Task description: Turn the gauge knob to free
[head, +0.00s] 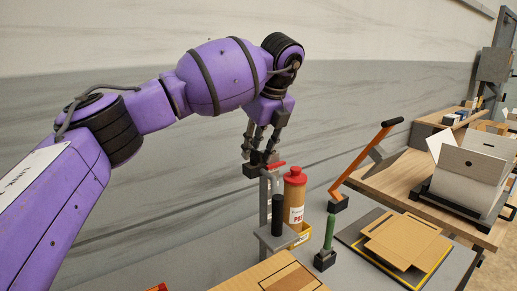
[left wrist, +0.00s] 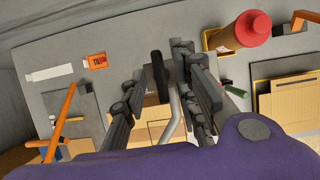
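A grey upright stand (head: 264,205) with a black cylinder (head: 278,214) on its front stands on the grey bench. My left gripper (head: 260,156) points down at the top of this stand. In the left wrist view a dark knob-like piece (left wrist: 160,72) lies between the fingertips of my left gripper (left wrist: 162,66). The fingers look apart, with small gaps beside the piece, so no grip shows. A small red part (head: 276,165) shows beside the fingertips in the head view. The knob's markings cannot be read. My right gripper is out of view.
A red-capped bottle (head: 294,198) stands close right of the stand, in a yellow tray (head: 301,236). A green-handled tool (head: 329,232) and an orange lever (head: 358,165) stand farther right. Cardboard pieces (head: 405,240) lie on a dark mat. A white box (head: 470,178) sits on the wooden table.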

